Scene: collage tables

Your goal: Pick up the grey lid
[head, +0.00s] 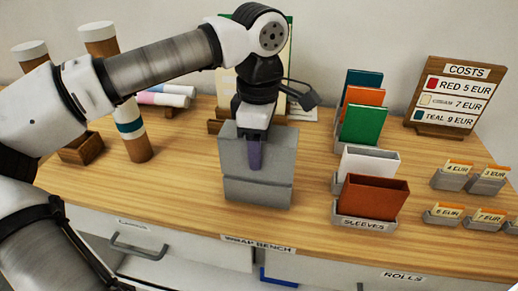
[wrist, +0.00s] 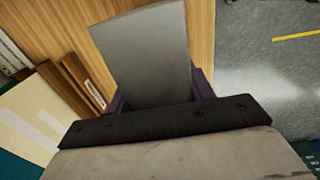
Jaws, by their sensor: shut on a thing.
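The grey lid (head: 278,150) is a flat-faced grey piece on the wooden bench, at the middle of the head view. A lower grey part (head: 258,194) shows just below it; I cannot tell whether the two touch. My gripper (head: 255,155) comes down from above, with one purple finger against the lid's front face. In the wrist view the lid (wrist: 145,55) stands between the two purple fingers, and my gripper (wrist: 160,93) is shut on it. The lid's back side is hidden in the head view.
A sleeve rack (head: 364,223) with coloured sleeves stands close on the right. A COSTS sign (head: 448,97) and small price holders (head: 447,182) are farther right. A green-edged board (head: 226,80) is behind. Bare bench (head: 185,180) lies left of the lid.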

